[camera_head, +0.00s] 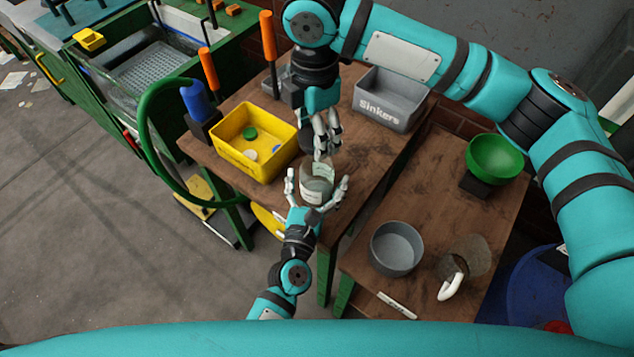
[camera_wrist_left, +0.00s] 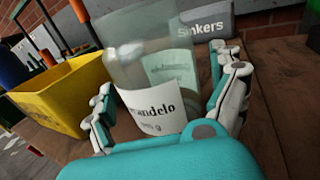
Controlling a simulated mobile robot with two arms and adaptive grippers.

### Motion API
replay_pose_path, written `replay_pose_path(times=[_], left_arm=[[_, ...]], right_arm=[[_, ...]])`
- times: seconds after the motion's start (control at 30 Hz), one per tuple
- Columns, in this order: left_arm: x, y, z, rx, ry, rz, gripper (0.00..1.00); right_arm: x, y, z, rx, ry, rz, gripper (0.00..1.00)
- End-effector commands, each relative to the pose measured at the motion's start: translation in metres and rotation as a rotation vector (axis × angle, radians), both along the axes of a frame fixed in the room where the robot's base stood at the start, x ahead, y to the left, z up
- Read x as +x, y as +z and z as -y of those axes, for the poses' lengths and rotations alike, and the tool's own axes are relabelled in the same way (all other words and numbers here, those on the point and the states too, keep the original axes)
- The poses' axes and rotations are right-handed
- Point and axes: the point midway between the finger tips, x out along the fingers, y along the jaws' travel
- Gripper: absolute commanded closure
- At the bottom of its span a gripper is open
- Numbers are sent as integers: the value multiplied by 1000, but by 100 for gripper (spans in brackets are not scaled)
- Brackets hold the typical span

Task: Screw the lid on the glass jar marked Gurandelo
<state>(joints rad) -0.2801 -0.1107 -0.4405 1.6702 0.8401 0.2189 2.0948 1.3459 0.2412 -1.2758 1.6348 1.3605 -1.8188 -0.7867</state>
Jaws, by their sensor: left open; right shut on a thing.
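The glass jar (camera_head: 317,190) stands upright on the wooden table near its front edge. In the left wrist view, the jar's white label (camera_wrist_left: 160,108) shows "andelo", its start cut off by the curve. My left gripper (camera_head: 319,188) is open, with its fingers on either side of the jar; it also shows in the left wrist view (camera_wrist_left: 168,105). My right gripper (camera_head: 321,153) points down just above and behind the jar. It is shut on a dark thing (camera_head: 306,141), mostly hidden by the fingers; I cannot tell whether it is the lid.
A yellow bin (camera_head: 231,156) with several small round pieces stands left of the jar. A grey bin marked Sinkers (camera_head: 382,112) is behind right. A lower table at right holds a green bowl (camera_head: 495,157), a grey round pan (camera_head: 397,247) and a white pen (camera_head: 397,305).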

Motion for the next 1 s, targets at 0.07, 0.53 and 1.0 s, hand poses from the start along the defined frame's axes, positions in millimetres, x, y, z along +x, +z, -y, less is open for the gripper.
replay_pose_path(times=[0.07, 0.53, 1.0], left_arm=[[0, 0, 0, 0, 0, 0, 6], [0, 0, 0, 0, 0, 0, 48], [0, 0, 0, 0, 0, 0, 91]], right_arm=[[0, 0, 0, 0, 0, 0, 47], [0, 0, 0, 0, 0, 0, 47], [0, -4, 0, -1, 0, -1, 47]])
